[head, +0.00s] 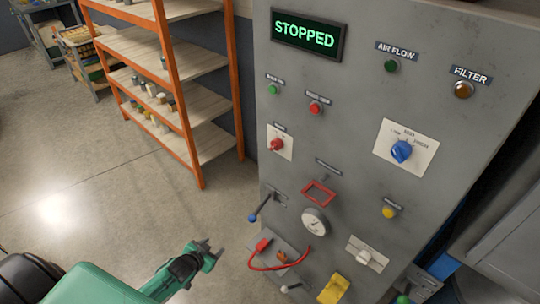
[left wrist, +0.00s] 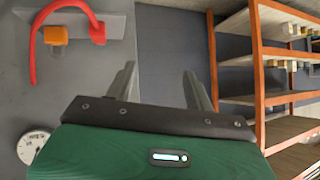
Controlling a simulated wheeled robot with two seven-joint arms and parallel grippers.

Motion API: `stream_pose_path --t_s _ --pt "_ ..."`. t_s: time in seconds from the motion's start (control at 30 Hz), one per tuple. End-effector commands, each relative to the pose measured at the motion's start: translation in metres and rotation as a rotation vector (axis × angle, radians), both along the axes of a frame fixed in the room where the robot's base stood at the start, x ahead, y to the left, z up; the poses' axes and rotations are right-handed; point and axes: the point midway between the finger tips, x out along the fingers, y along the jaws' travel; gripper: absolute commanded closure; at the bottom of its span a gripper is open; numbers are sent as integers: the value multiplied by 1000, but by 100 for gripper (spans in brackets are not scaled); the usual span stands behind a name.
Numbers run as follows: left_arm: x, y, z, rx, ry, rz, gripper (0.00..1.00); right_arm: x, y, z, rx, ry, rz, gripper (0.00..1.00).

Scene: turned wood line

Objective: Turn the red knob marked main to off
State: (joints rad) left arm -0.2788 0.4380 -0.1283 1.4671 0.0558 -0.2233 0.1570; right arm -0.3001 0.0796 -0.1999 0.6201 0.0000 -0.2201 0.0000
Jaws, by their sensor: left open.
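A red knob (head: 277,145) sits on a white plate (head: 287,153) at the left side of the grey panel (head: 340,130) in the head view. The label above it is too small to read, and its setting cannot be told. The knob does not show in the left wrist view. My left gripper (head: 211,250) is open and empty, low and to the left of the panel, well apart from the knob. Its two fingers also stand apart in the left wrist view (left wrist: 160,75). My right gripper is not in view.
The panel display (head: 308,35) reads STOPPED. Below the knob are a blue-tipped lever (head: 263,208), a red frame (head: 318,193), a gauge (head: 315,222) and a red cable (head: 290,267). A blue selector (head: 401,151) is to the right. An orange shelf rack (head: 180,95) stands left of the panel.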

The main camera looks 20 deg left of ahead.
Motion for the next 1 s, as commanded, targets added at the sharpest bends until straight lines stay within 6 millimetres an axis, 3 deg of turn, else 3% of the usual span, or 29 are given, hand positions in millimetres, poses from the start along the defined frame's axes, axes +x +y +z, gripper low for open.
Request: stream_pose_path --t_s 0.03,0.1,0.2,0.4,0.5,0.6,0.7,1.0 --pt "21 0 34 2 -73 -25 46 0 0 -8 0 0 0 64" --pt "44 -5 85 -1 -167 -62 46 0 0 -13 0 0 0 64" --pt "65 -20 159 -11 -298 -124 46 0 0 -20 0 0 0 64" --pt "71 -64 288 -37 -512 -263 46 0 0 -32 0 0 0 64" --pt "63 -83 330 -47 -580 -319 46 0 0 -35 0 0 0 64" --pt "56 -96 354 -57 -619 -354 46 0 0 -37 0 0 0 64" --pt "54 -101 365 -60 -635 -369 46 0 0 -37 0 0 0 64" --pt "76 -110 369 -62 -639 -369 46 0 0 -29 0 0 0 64"
